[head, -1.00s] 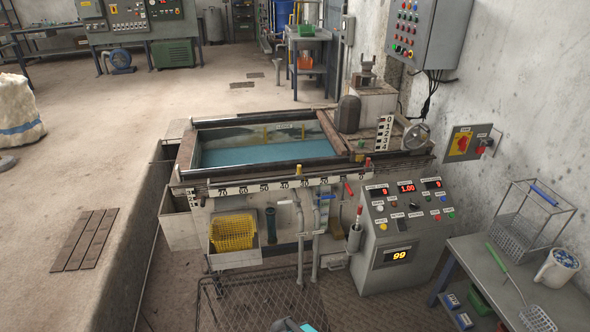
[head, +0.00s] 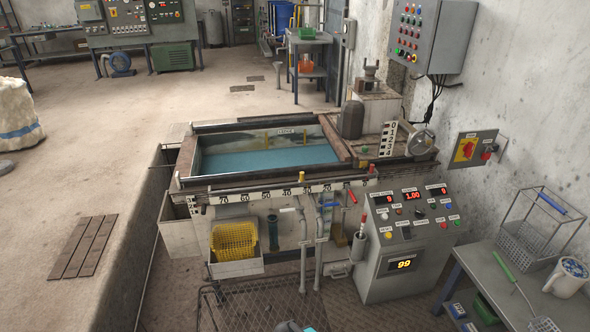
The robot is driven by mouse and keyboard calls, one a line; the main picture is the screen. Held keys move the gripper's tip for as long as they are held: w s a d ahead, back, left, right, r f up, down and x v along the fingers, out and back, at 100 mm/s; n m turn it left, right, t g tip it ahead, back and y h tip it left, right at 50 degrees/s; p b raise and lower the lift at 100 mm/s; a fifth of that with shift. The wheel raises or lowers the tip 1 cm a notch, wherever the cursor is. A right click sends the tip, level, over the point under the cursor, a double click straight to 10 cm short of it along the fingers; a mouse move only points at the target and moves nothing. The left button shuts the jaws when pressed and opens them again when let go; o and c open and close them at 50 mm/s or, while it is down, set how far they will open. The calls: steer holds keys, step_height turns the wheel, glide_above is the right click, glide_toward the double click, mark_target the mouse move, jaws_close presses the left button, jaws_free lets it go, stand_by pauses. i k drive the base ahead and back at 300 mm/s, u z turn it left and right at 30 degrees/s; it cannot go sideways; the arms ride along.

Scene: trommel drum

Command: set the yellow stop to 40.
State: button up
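The yellow stop (head: 301,176) is a small yellow block on the rail along the front edge of the trough. It stands above the white scale strip (head: 255,194), whose numbers fall from 70 at the left towards 0 at the right. The stop appears to sit between the 40 and 30 marks; its exact reading is too small to tell. A red stop (head: 372,170) stands farther right, near the 0 end. My gripper is not clearly in view. Only a small grey and teal part, likely of my arm, shows at the bottom edge, well below the rail and apart from the stop.
Below the rail are a yellow basket (head: 234,241), pipes and a floor grating (head: 255,308). A control console (head: 408,240) stands to the right of them, with a side bench (head: 500,270) farther right. Open floor (head: 95,165) lies left of the trough.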

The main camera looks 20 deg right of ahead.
mark_target(301, 183)
steer(key=i, duration=0.95)
steer(key=u, duration=0.3)
